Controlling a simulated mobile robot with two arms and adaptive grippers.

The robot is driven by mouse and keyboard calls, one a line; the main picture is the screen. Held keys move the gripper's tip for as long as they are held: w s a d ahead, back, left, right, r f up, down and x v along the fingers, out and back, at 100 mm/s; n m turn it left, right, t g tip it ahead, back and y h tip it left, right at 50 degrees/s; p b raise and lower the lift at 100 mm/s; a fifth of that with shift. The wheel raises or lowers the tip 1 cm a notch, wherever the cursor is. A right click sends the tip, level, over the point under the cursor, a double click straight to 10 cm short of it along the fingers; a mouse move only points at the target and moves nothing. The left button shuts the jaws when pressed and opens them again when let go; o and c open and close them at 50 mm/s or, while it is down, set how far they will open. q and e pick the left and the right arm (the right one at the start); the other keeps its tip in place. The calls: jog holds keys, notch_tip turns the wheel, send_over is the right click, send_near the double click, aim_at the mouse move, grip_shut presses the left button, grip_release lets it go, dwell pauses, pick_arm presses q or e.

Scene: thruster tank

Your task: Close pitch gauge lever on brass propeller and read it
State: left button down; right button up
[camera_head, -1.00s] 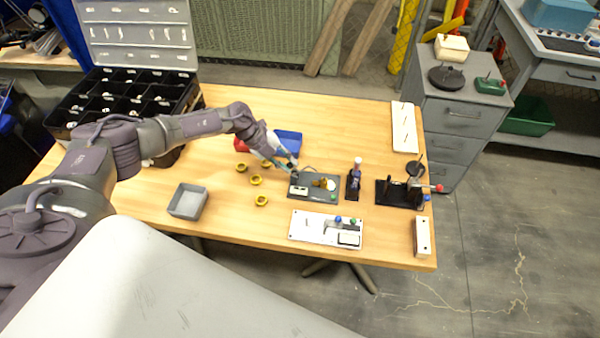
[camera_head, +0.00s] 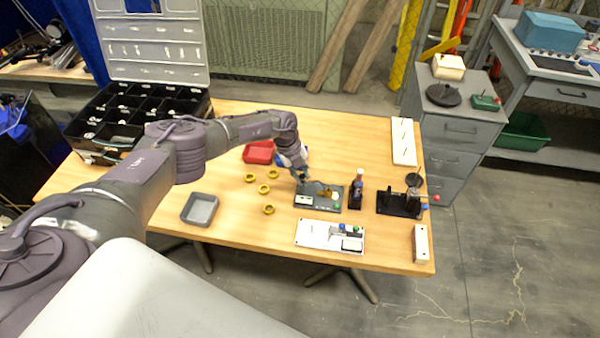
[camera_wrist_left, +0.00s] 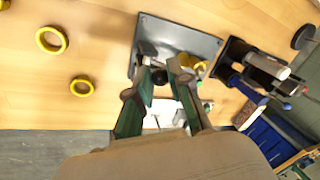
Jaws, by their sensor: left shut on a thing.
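A dark grey base plate (camera_head: 330,206) lies on the wooden table. The brass propeller (camera_head: 325,191) sits on it; in the left wrist view the propeller (camera_wrist_left: 192,63) is partly hidden behind a finger. My left gripper (camera_head: 301,180) is low over the plate's back left corner. In the left wrist view its green-sided fingers (camera_wrist_left: 163,72) are around a small black part, apparently the pitch gauge lever (camera_wrist_left: 160,76), left of the propeller. Its lower end and the gauge reading cannot be made out. A white display panel (camera_head: 304,200) is on the plate's left front. My right gripper is not in view.
Yellow rings (camera_head: 264,189) lie left of the plate, with a grey tray (camera_head: 200,209) beyond them. A red bin (camera_head: 258,152) is behind. A dark bottle stand (camera_head: 355,195) is close on the right. A white panel (camera_head: 316,235) lies in front.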

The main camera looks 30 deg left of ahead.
pick_arm(q)
jog(key=c, duration=1.1)
grip_release()
jog(key=shift+o, duration=0.2)
jog(key=v, duration=1.2)
